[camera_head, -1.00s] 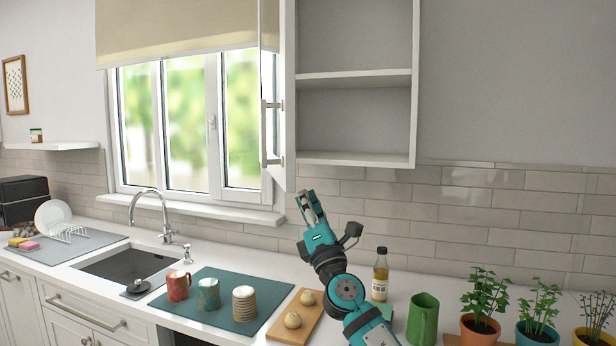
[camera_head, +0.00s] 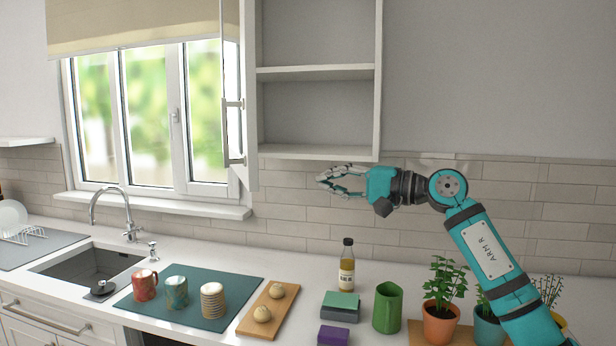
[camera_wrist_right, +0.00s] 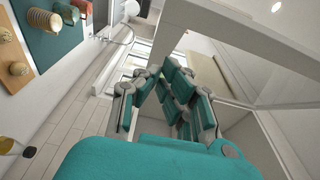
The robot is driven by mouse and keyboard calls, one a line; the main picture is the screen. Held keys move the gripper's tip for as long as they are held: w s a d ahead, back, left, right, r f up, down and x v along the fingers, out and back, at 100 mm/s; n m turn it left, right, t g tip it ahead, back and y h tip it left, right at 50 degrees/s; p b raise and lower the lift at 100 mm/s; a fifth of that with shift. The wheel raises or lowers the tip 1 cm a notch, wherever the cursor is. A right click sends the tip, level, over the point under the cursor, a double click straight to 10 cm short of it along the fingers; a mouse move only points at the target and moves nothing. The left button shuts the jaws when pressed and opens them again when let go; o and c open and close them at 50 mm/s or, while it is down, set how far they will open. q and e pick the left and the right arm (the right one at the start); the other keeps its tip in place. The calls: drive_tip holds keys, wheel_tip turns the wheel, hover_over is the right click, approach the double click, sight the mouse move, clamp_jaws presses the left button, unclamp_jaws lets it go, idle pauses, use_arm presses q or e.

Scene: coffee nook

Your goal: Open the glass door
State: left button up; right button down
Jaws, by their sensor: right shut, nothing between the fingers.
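The glass door (camera_head: 241,130) of the white wall cabinet (camera_head: 318,152) stands swung open at the cabinet's left side, seen nearly edge-on. Its bar handle (camera_head: 227,133) faces left, toward the window. The shelves behind are bare and uncovered. My right gripper (camera_head: 322,180) is shut and empty, just below the cabinet's underside, with its fingers pointing left. It is apart from the door and handle. In the right wrist view, the fingers (camera_wrist_right: 165,80) sit in the middle, with white framing beyond them. My left gripper is not in view.
Several cups stand on a teal mat (camera_head: 236,283) beside the sink (camera_head: 90,266). The wall under the cabinet is clear.

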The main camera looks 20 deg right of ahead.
drive_tip(key=w+a+p, duration=0.6)
drive_tip(key=a, duration=0.4)
drive_tip(key=shift+a, duration=0.2)
